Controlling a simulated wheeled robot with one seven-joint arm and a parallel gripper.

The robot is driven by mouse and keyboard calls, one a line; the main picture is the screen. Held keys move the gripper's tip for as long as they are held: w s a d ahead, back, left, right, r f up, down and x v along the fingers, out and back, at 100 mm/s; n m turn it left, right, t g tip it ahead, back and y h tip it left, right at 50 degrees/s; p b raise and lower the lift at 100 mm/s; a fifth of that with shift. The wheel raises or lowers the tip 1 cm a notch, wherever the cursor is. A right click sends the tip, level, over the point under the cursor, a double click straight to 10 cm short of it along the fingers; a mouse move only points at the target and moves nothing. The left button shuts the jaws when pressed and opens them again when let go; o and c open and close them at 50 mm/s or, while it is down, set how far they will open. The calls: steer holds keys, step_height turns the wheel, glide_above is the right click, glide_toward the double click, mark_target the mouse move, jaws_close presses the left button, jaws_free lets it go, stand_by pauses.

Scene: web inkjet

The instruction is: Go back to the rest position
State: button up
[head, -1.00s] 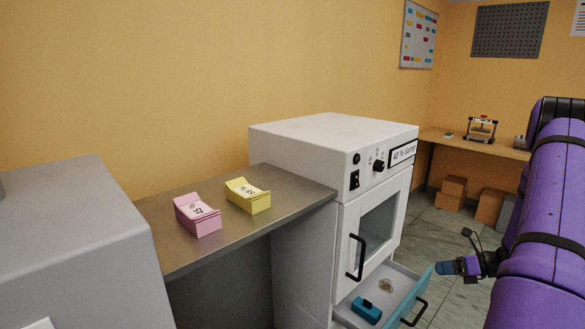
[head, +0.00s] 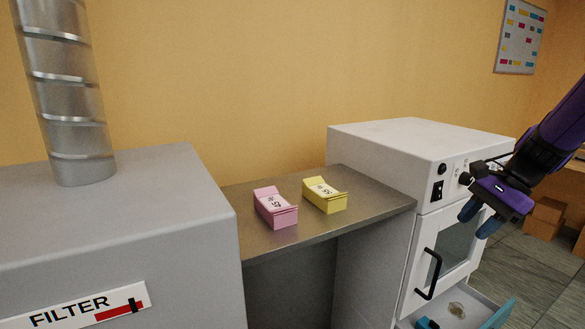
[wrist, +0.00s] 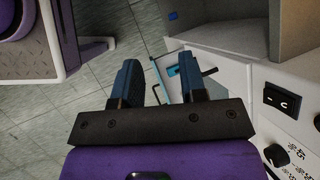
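My gripper (head: 474,217) hangs at the right in the head view, in front of the white oven-like cabinet (head: 400,140) and level with its control panel. Its blue fingers point down and to the left. In the wrist view the two fingers of my gripper (wrist: 158,82) stand apart with nothing between them. My arm (head: 560,130) is purple and reaches in from the right edge.
A drawer (head: 490,300) below the cabinet door stands open, with a blue item (head: 427,323) in it. A pink box (head: 275,207) and a yellow box (head: 324,195) sit on the metal counter (head: 370,200). A grey filter unit (head: 130,220) stands at left.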

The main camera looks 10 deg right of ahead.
steer(key=s+a+r+n+t+h, duration=0.2)
steer(key=s+a+r+n+h, duration=0.1)
steer(key=s+a+r+n, duration=0.2)
steer(key=s+a+r+n+t+h, duration=0.2)
steer(key=s+a+r+n, duration=0.3)
steer(key=s+n, duration=0.5)
steer(key=shift+s+a+h, duration=0.35)
steer(key=shift+a+h, duration=0.05)
steer(key=shift+a, duration=0.35)
